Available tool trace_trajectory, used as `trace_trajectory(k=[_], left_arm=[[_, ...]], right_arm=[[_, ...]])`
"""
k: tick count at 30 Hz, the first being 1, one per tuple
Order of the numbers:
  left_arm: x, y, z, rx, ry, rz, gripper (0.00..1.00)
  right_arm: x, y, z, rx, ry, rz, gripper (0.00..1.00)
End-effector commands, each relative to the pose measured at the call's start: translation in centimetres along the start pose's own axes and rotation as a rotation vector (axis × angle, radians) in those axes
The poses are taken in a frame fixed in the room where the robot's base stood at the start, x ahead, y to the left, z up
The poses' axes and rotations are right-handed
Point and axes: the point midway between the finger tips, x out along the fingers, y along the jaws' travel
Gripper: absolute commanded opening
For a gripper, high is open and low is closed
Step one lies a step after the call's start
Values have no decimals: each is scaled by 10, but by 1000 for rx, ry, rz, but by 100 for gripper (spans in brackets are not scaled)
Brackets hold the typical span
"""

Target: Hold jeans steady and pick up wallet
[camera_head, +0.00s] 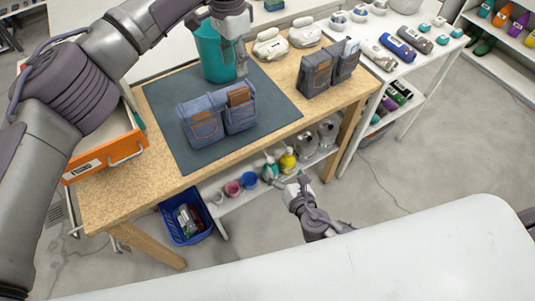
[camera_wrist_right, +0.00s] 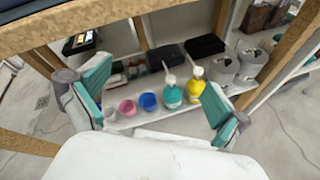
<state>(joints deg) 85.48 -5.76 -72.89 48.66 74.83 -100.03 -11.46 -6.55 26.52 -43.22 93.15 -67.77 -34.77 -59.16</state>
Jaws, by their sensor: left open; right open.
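The blue jeans (camera_head: 203,128) lie folded on a dark mat on the wooden table, in the head view. A brown wallet (camera_head: 239,96) sits at the top of the jeans' right-hand pocket and sticks partly out. My left gripper (camera_head: 241,62) is open, pointing down behind and above the jeans, in front of a teal bin; it appears apart from the jeans and wallet. My right gripper (camera_head: 300,185) is open and empty in front of the table, below its top. Its teal fingers (camera_wrist_right: 156,95) are spread in the right wrist view, facing the lower shelf.
The teal bin (camera_head: 212,52) and dark folded jeans (camera_head: 330,68) stand on the table. An orange drawer (camera_head: 105,155) is at the left. The lower shelf (camera_wrist_right: 190,122) holds cups, a teal bottle (camera_wrist_right: 172,93) and a yellow bottle (camera_wrist_right: 195,88). The mat's front part is clear.

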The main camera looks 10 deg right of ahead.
Motion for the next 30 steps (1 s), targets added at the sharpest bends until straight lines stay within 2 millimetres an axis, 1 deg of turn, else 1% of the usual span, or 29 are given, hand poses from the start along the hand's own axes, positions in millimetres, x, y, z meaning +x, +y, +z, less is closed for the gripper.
trace_trajectory(k=[1,3,6,9,12,14,17,20,30], left_arm=[[0,0,0,0,0,0,42],[0,0,0,0,0,0,42],[0,0,0,0,0,0,42],[0,0,0,0,0,0,42],[0,0,0,0,0,0,42],[0,0,0,0,0,0,42],[0,0,0,0,0,0,42],[0,0,0,0,0,0,42],[0,0,0,0,0,0,42]], right_arm=[[-6,21,19,-90,-50,55,100],[-16,46,40,-203,-119,112,100],[-30,74,63,-327,-205,170,100],[-42,92,79,-404,-267,205,100],[-48,102,87,-445,-302,222,100],[-48,105,90,-457,-312,226,100],[-41,108,93,-461,-317,227,100],[-27,112,97,-460,-317,227,100],[35,131,113,-458,-315,226,100]])
